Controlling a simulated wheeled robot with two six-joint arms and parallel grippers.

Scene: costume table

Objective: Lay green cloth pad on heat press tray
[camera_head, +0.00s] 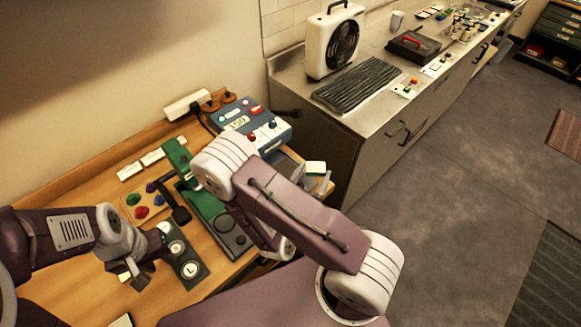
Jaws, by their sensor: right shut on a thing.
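A small pad (316,167) with a pale top and a green edge shows just beyond my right arm, at the table's right end. My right gripper (318,181) is shut on this pad; my arm hides part of the jaws. The green heat press (204,203) stands on the wooden table, left of my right wrist. My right arm covers much of it, and I cannot clearly make out its tray. My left gripper (138,277) hangs empty over the table's front left, apart from the pad and the press; its jaw opening is unclear.
A blue control box (250,125) with buttons and a display stands behind the press. A board of coloured knobs (146,201) lies left of it. A dark panel marked S and L (184,257) lies near my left gripper. A counter with a fan (334,42) stands behind right.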

